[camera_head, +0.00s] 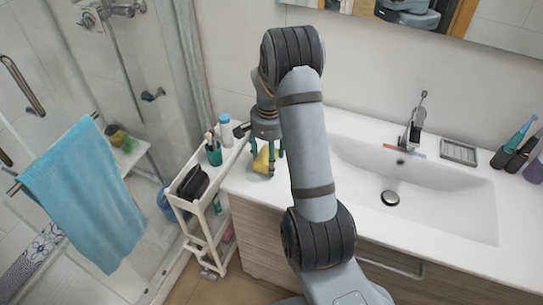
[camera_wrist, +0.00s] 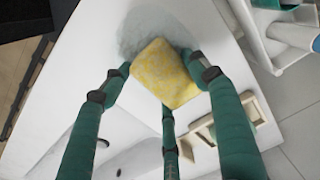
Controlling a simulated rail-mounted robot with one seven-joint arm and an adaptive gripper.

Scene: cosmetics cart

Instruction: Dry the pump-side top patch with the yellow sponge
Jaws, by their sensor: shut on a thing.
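My gripper (camera_head: 266,150) has green fingers and is shut on the yellow sponge (camera_head: 261,162) over the left end of the white counter. In the wrist view, the fingertips of my gripper (camera_wrist: 160,76) close around the sponge (camera_wrist: 163,73), which is tilted. A grey, wet-looking patch (camera_wrist: 138,28) lies on the white surface (camera_wrist: 85,55) just beyond the sponge, and the sponge covers part of it. I cannot tell whether the sponge touches the surface. The patch is not visible in the head view.
A narrow white cart (camera_head: 187,205) stands left of the counter, holding a green cup (camera_head: 214,155), a white bottle (camera_head: 226,130) and a dark item. A beige frame-like object (camera_wrist: 257,110) is close right of my fingers. The sink basin (camera_head: 440,195) and faucet (camera_head: 412,130) are to the right.

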